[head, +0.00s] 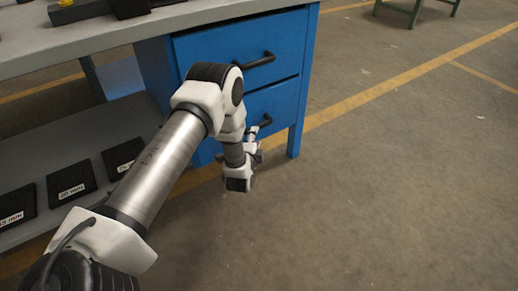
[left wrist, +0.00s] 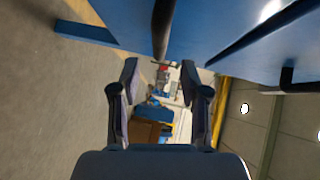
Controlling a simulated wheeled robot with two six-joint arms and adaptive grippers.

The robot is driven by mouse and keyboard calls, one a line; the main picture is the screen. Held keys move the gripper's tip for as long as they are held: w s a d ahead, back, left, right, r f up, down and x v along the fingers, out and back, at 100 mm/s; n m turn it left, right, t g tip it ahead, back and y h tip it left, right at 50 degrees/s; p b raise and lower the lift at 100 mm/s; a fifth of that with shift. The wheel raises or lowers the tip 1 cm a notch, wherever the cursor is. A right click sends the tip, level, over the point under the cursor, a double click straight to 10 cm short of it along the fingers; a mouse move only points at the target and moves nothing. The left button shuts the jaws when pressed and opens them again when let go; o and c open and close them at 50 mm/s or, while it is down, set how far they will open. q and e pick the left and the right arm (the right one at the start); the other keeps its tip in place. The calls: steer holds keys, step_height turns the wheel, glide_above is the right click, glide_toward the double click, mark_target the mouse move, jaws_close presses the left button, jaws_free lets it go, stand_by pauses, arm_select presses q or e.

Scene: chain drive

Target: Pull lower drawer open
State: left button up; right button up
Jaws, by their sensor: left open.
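The blue lower drawer (head: 277,106) sits under the upper drawer in the bench cabinet, and its front looks flush with the cabinet. Its dark bar handle (head: 264,123) is partly hidden behind my left gripper (head: 254,143). In the left wrist view my left gripper (left wrist: 158,78) is open and empty, its two fingers apart. The lower handle (left wrist: 162,28) shows there as a dark bar just beyond the fingertips, in line with the gap between them. I cannot tell whether any finger touches it.
The upper drawer (head: 240,50) has its own black handle (head: 254,61), also in the wrist view (left wrist: 288,78). The grey bench top (head: 150,28) overhangs on the left. Black labelled pads (head: 71,180) lie on the lower shelf. The floor (head: 400,170) to the right is clear.

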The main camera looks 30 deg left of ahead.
mark_target(259, 125)
arm_select(q)
steer(key=b+x, duration=0.1)
steer(key=x, duration=0.1)
steer(key=b+x, duration=0.1)
steer(key=x, duration=0.1)
steer(key=b+x, duration=0.1)
steer(key=x, duration=0.2)
steer(key=shift+a+f, duration=0.1)
steer(key=shift+f, duration=0.15)
steer(key=shift+w+a+r+b, duration=0.1)
steer(key=shift+w+a+b, duration=0.05)
steer(key=shift+w+b, duration=0.2)
arm_select(e)
step_height(259, 125, down, 4)
steer(key=shift+f, duration=0.15)
arm_select(q)
steer(key=shift+c, duration=0.3)
jaws_close()
